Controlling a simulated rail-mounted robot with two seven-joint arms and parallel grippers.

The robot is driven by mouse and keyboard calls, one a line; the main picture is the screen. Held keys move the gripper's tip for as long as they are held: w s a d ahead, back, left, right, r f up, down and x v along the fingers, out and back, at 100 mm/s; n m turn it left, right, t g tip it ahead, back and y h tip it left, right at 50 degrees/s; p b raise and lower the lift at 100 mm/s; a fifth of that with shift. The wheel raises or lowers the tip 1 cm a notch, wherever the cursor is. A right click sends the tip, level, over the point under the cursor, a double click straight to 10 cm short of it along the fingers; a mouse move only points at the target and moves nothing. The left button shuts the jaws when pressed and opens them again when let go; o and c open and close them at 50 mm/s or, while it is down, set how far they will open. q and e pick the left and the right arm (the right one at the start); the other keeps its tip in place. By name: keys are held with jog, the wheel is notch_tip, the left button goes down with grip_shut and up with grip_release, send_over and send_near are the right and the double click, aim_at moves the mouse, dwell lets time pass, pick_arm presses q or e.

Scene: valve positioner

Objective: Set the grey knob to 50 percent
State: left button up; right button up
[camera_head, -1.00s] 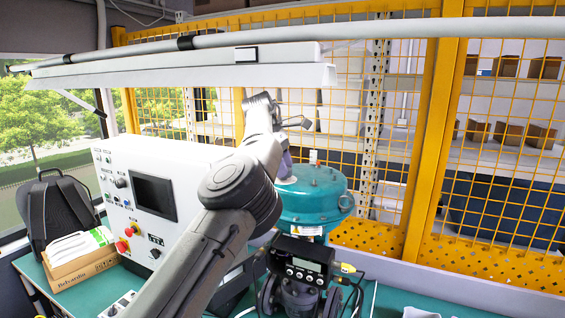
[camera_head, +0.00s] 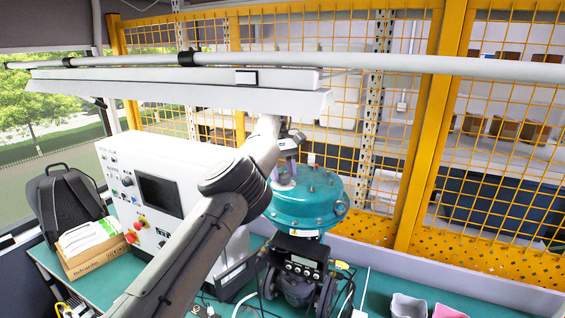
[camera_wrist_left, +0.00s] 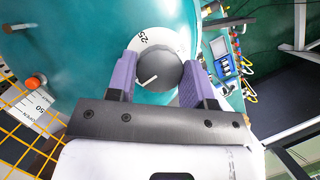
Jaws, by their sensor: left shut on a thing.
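The grey knob (camera_wrist_left: 160,75) sits on a white dial plate (camera_wrist_left: 168,38) on top of the teal valve actuator (camera_head: 308,205). My left gripper (camera_wrist_left: 160,68) has its two purple fingers on either side of the knob and is shut on it. A white pointer line on the knob points to the lower left in the left wrist view. In the head view my left gripper (camera_head: 284,176) is over the actuator top and the knob is hidden. My right gripper is not in view.
A black positioner box (camera_head: 300,256) hangs below the actuator, with cables beside it. A white control cabinet (camera_head: 162,190) stands at the left. A yellow mesh fence (camera_head: 500,180) runs behind. Pink and grey bins (camera_head: 408,305) stand at the lower right.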

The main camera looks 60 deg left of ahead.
pick_arm(q)
jog(key=shift+m+p, duration=0.55)
jog(key=shift+m, duration=0.05)
jog(key=o, duration=0.9)
